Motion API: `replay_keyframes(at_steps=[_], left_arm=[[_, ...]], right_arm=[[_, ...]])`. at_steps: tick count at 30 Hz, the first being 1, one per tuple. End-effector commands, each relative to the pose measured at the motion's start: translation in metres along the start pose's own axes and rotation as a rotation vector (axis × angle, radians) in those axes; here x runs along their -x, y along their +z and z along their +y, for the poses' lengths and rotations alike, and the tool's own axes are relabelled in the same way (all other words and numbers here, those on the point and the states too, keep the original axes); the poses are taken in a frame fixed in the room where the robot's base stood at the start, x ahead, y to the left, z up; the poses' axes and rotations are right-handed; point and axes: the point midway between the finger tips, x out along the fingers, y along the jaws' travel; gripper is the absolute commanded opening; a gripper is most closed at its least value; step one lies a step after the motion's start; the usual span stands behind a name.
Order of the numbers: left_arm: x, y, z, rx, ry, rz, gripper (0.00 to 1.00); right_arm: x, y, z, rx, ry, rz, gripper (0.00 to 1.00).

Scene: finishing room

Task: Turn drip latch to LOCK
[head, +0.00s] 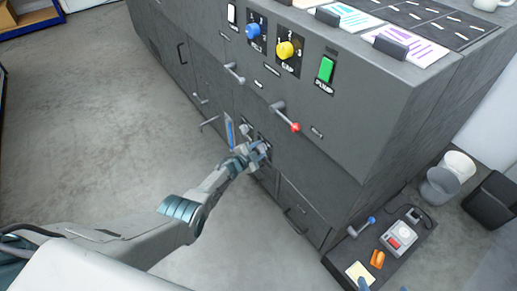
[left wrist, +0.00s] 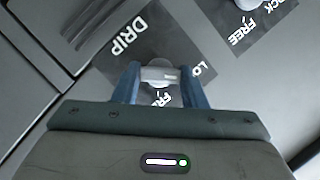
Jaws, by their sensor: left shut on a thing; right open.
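The drip latch is a small pale knob (left wrist: 160,74) on a dark plate (left wrist: 128,62) marked DRIP, with FREE and a partly hidden LOCK marking. My left gripper (left wrist: 160,84) has its two blue fingers on either side of the knob and is shut on it. In the head view my left gripper (head: 246,138) reaches the low front of the grey cabinet, and its hand hides much of the latch. Tips that look like my right gripper (head: 378,286) just show at the bottom edge, apart.
A second plate (left wrist: 240,22) with FREE and LOCK markings lies beside the DRIP plate. On the cabinet front are a red-tipped lever (head: 284,115), a blue knob (head: 254,31), a yellow knob (head: 286,50) and a green switch (head: 326,69). A low dark shelf (head: 345,250) holds small items.

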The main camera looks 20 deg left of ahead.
Motion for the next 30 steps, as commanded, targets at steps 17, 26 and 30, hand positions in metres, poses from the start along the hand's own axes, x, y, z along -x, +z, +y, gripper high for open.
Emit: replay_keyframes(at_steps=[17,26,30], left_arm=[[0.0005,0.0014,0.0001,0.037,0.015,-0.002,0.15],[0.0003,0.001,0.0001,0.036,0.015,-0.002,0.6],[0.0001,0.0005,-0.0001,0.036,0.015,-0.001,0.6]], right_arm=[[0.0028,0.0036,0.0008,0.012,0.006,-0.052,0.89],[0.0029,0.0036,0.001,0.013,0.006,-0.052,0.89],[0.0029,0.0035,0.0009,0.013,0.006,-0.051,0.89]])
